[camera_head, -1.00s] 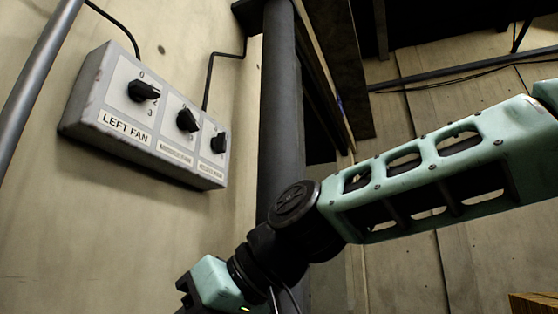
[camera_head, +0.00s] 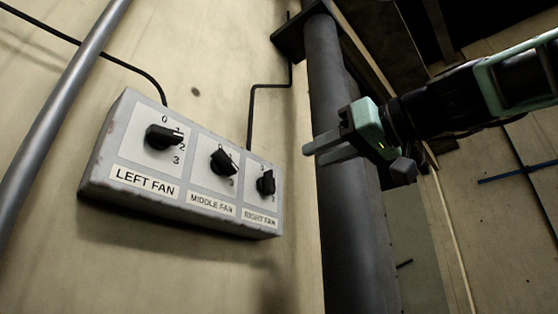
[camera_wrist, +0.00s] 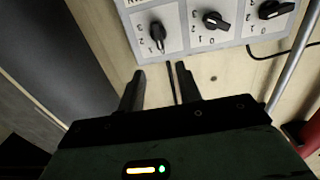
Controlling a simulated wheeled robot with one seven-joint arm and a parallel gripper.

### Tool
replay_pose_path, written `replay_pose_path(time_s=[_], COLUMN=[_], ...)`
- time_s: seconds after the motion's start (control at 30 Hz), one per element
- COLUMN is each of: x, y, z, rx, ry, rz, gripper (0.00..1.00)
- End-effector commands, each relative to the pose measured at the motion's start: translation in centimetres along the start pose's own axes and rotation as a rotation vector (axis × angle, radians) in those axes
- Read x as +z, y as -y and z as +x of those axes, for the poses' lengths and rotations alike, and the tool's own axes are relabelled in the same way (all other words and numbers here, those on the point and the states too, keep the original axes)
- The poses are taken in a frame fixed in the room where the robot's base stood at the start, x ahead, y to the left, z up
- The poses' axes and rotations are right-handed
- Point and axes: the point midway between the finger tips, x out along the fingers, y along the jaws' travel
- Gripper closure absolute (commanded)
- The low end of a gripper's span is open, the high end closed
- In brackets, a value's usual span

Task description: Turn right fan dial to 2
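The right fan dial (camera_head: 266,182) is a black knob at the right end of a grey control box (camera_head: 101,190), above the label RIGHT FAN. In the wrist view the box appears upside down, and the right fan dial (camera_wrist: 157,36) is its leftmost knob, its grip bar roughly upright in the picture. I cannot read its setting surely. My gripper (camera_head: 352,160) is right of the box, in front of the dark pillar. In the wrist view my gripper (camera_wrist: 159,72) is open and empty, its two fingers apart, with the right fan dial beyond the gap, not touched.
The middle fan dial (camera_head: 223,162) and left fan dial (camera_head: 163,137) sit beside it on the same box. A dark vertical pillar (camera_head: 350,235) stands right of the box. A grey pipe (camera_head: 60,105) and black cables run along the wall. The wall below the box is clear.

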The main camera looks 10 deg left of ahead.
Motion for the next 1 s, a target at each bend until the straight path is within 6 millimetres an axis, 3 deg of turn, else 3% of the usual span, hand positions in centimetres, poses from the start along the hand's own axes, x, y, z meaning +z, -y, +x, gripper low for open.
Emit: replay_pose_path(time_s=[0.3,0.5,0.7,1.0], x=[-0.6,-0.3,-0.1,0.1], y=[0.0,0.0,0.1,0.0], z=[6.7,9.5,10.8,10.9], rx=[-0.002,-0.002,0.0,0.001], ry=[0.003,0.003,0.001,0.001], rz=[0.003,0.001,0.0,0.0], gripper=[0.65,0.65,0.65,0.65])
